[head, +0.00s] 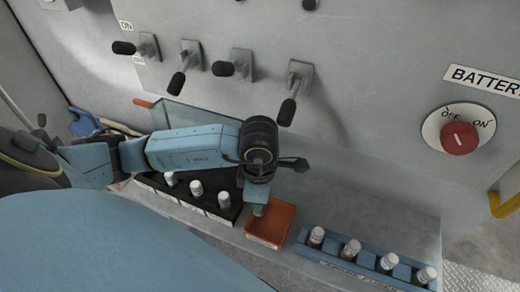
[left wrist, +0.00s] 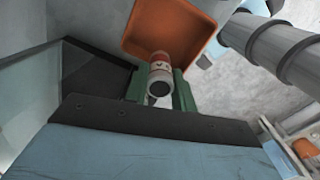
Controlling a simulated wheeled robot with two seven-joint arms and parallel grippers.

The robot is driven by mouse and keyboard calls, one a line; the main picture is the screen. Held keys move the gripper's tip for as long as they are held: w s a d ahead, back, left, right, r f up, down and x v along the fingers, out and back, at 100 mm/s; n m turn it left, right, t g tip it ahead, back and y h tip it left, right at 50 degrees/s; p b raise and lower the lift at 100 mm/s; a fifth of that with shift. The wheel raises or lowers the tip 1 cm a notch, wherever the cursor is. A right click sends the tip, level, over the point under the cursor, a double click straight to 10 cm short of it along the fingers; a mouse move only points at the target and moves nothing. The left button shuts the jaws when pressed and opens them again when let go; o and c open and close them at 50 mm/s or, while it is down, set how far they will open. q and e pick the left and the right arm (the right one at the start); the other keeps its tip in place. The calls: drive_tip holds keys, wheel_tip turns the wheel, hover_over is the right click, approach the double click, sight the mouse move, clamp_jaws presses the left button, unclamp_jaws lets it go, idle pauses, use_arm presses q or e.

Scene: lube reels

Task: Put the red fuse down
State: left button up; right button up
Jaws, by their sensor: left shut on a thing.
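The red fuse (left wrist: 160,72), a pale cylinder with a red band, is between the green fingers of my left gripper (left wrist: 160,88) in the left wrist view. The gripper is shut on it. An orange tray (left wrist: 207,42) lies just beyond the fuse there. In the head view my left gripper (head: 257,208) points down at the left part of the orange tray (head: 281,221). The fuse is hidden in that view. I cannot tell whether the fuse touches the tray floor. My right gripper is not in view.
A black rack (head: 160,187) with several fuses stands left of the tray. A blue rack (head: 345,265) with several fuses stands to its right. Behind them rises a grey panel with levers (head: 297,80) and a red battery switch (head: 459,138).

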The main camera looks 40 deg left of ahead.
use_arm(q)
wheel_tip(320, 180, down, 4)
drive_tip(key=shift+f, duration=0.1)
drive_tip(key=shift+w+f, duration=0.2)
drive_tip(key=shift+f, duration=0.1)
drive_tip(key=o, duration=1)
drive_tip(key=shift+f, duration=0.1)
wheel_tip(320, 180, up, 12)
drive_tip(key=shift+r+p, duration=0.15)
drive_tip(key=shift+p, duration=0.15)
